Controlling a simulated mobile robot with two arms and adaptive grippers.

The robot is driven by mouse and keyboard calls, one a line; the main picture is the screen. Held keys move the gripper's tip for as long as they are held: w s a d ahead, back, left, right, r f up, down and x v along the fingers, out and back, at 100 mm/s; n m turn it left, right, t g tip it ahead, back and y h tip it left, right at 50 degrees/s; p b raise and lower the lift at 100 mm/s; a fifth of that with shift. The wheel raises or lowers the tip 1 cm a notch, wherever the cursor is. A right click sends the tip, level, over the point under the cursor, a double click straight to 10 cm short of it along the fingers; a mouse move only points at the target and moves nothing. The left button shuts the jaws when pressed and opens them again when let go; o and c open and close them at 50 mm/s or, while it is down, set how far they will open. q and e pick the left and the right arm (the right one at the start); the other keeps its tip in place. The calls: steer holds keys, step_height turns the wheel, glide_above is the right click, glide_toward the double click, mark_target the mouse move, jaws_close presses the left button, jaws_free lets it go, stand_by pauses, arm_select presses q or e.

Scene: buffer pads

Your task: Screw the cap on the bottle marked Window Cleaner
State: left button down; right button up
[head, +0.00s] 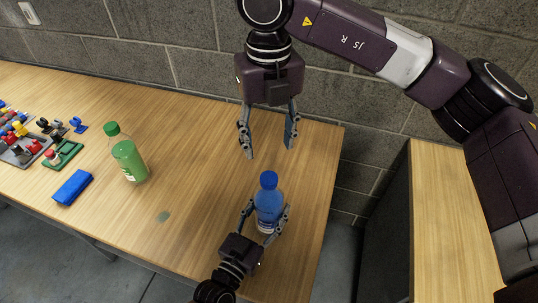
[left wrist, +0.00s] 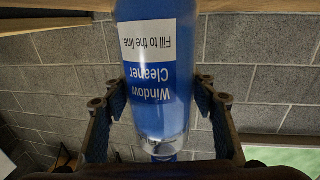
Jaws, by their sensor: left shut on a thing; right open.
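The blue bottle (head: 268,208) stands upright near the right end of the wooden table. Its label reads "Window Cleaner" upside down in the left wrist view (left wrist: 155,75). A blue cap (head: 268,179) sits at the top of the bottle; how tightly it is seated I cannot tell. My left gripper (head: 267,212) is shut on the bottle's body, one finger on each side. My right gripper (head: 270,151) is open and empty, pointing down above and slightly behind the cap, apart from it.
A green bottle with a green cap (head: 129,159) stands left on the table (head: 195,150). A blue block-like item (head: 72,187) and several coloured small parts on plates (head: 22,147) lie further left. A second wooden surface (head: 450,220) is at the right, across a gap. A block wall is behind.

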steer(key=shift+r, duration=0.75)
arm_select(q)
steer(key=c, duration=0.7)
jaws_free()
steer(key=shift+c, duration=0.2)
steer(key=v, duration=1.2)
